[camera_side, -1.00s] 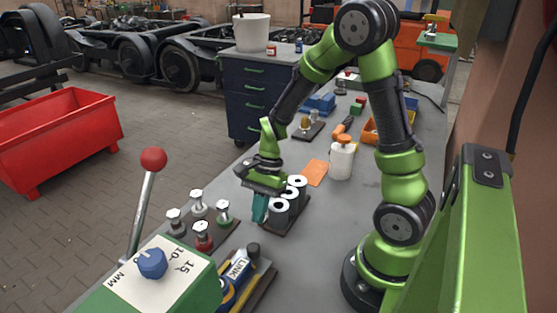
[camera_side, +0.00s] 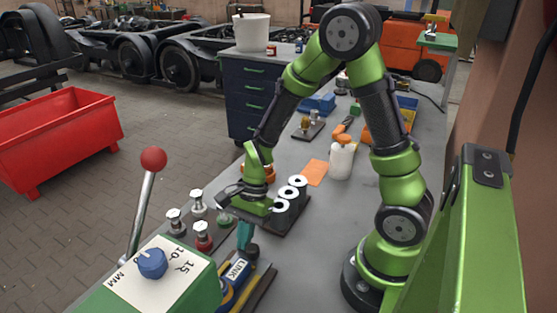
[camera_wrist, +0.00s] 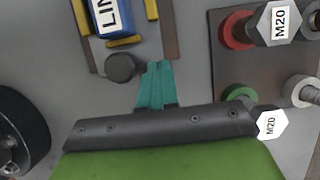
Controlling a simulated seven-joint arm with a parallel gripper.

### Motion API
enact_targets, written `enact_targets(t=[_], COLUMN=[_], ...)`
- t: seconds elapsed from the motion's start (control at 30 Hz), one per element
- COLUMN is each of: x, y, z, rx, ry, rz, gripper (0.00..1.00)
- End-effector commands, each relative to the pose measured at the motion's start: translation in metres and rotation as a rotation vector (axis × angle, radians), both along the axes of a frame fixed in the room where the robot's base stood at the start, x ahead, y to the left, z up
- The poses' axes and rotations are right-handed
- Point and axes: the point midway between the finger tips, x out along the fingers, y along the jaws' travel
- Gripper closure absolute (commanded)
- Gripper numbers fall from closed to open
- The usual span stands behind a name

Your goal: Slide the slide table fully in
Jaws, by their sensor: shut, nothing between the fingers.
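The slide table is the low grey unit (camera_side: 262,280) with yellow rails at the front edge of the side view. It carries a blue block labelled LINK (camera_side: 238,270) and has a dark round knob (camera_side: 251,250) at its far end. In the wrist view the knob (camera_wrist: 121,68) stands at the end of the slide, below the blue block (camera_wrist: 112,20). My gripper (camera_side: 244,240) points down close to the knob, its teal fingers shut and empty. In the wrist view the fingertips (camera_wrist: 157,68) are just right of the knob; I cannot tell whether they touch it.
A plate with several M20 bolts (camera_side: 202,235) stands left of my gripper. A dark rack with white-topped cylinders (camera_side: 290,195) is behind it. A green box with a blue dial (camera_side: 152,263) and a red-balled lever (camera_side: 153,160) stands front left. A white bottle (camera_side: 341,160) stands further back.

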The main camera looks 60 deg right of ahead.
Motion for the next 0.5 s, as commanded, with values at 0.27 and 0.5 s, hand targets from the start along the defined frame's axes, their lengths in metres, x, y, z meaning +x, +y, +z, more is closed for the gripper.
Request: enact_targets(t=[0.27,0.5], x=[-0.001,-0.001], y=[0.070,0.087], z=[-0.001,-0.001], rx=[0.001,0.001], ry=[0.001,0.002], rz=[0.010,0.003], gripper=[1.00,1.00])
